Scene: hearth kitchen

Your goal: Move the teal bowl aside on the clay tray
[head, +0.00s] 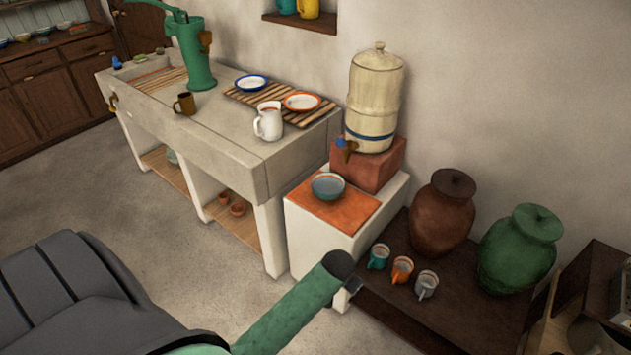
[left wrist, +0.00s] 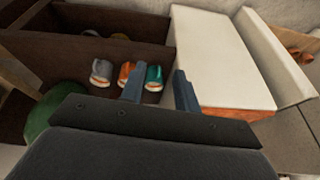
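The teal bowl (head: 328,186) sits upright on the orange clay tray (head: 350,213), towards the tray's back left. The tray lies on a white block below the water crock. In the left wrist view only an edge of the clay tray (left wrist: 240,112) shows, and the bowl is not seen. My left gripper (left wrist: 159,76) is open, its two fingers apart with nothing between them. In the head view my left arm reaches in from below, its end in front of the white block and apart from the bowl. My right gripper is in neither view.
A cream water crock (head: 375,95) with a tap stands on a red block (head: 370,164) behind the tray. Teal, orange and grey mugs (head: 402,269) stand on the dark low shelf (head: 440,310), near brown (head: 442,215) and green jars (head: 519,250). The tray's front half is clear.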

